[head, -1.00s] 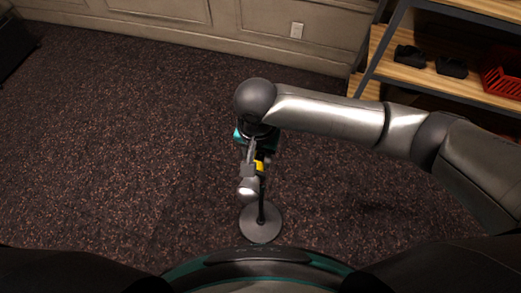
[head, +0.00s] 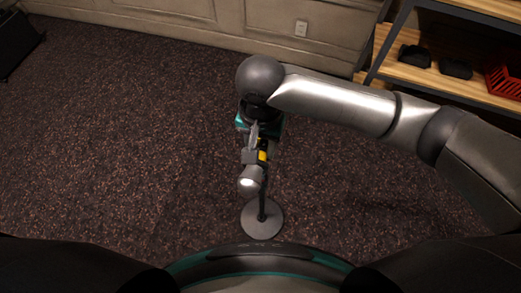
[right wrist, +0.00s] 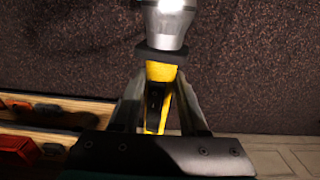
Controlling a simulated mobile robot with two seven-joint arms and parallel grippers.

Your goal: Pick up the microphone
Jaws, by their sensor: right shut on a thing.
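The microphone (head: 250,181) has a rounded silver head and shows near the middle of the head view, above a stand with a round grey base (head: 262,218) on the floor. In the right wrist view the silver microphone head (right wrist: 168,22) is at the top, with a dark collar and a yellow part below it. My right gripper (head: 256,157) is shut on the microphone just behind its head; its two fingers (right wrist: 160,70) flank the yellow part in the wrist view. I cannot tell whether the microphone is clear of the stand. My left gripper is out of view.
A shelf (head: 440,78) with dark items and a red basket (head: 506,80) stands at the upper right, behind my right arm.

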